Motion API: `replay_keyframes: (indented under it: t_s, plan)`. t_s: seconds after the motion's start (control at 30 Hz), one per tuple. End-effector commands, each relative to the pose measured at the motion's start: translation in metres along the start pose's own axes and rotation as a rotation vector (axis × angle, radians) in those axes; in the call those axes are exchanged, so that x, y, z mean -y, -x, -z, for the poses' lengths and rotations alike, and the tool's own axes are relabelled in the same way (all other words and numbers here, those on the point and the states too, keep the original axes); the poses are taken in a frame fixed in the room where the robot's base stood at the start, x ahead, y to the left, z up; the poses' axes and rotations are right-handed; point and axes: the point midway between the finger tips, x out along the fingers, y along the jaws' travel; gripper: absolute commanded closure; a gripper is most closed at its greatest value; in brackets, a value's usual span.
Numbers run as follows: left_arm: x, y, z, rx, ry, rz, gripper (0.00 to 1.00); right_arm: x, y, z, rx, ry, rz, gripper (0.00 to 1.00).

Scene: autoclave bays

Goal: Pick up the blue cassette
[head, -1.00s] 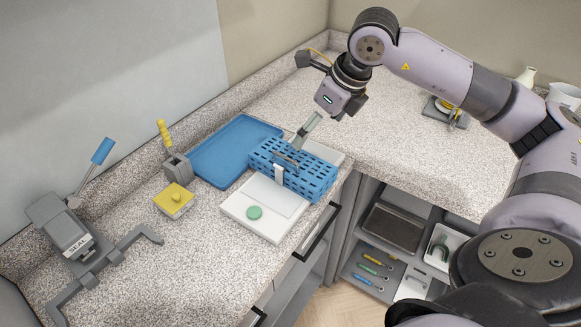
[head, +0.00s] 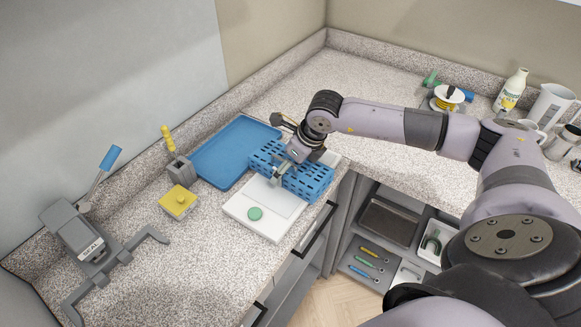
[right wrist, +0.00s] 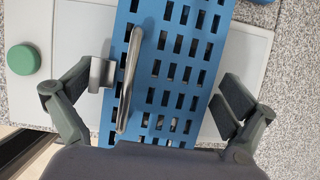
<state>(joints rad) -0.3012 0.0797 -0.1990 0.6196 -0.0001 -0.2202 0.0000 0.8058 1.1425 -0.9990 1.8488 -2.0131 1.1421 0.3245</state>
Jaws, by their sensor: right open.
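The blue cassette (head: 312,182) is a perforated box with a metal handle on top. It lies on a white board (head: 240,208) near the counter's front edge. In the right wrist view the cassette (right wrist: 172,75) fills the middle, with its curved handle (right wrist: 128,80) toward the left. My right gripper (head: 282,172) is directly over the cassette in the head view. In the right wrist view its open fingers (right wrist: 160,92) stand on either side of the cassette, and nothing is held. The arm hides part of the cassette in the head view. My left gripper is not in view.
A blue tray (head: 236,150) lies behind the board. A green disc (head: 255,213) sits on the board. A yellow block (head: 178,202), a grey holder (head: 180,168) and a grey sealer (head: 85,240) stand to the left. Bottles and jugs are at the back right.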

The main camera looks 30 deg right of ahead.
Motion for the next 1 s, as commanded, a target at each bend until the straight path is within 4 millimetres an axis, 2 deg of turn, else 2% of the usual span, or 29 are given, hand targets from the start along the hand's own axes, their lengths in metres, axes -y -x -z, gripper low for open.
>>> replay_keyframes:
  t_s: [0.27, 1.0]
  plan:
    - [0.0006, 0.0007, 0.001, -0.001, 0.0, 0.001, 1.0, 0.0, -0.0043, 0.0, 0.001, 0.001, 0.0, 0.0]
    - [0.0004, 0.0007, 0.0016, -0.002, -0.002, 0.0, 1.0, 0.0, -0.0034, -0.0006, 0.003, 0.0, -0.001, 0.48]
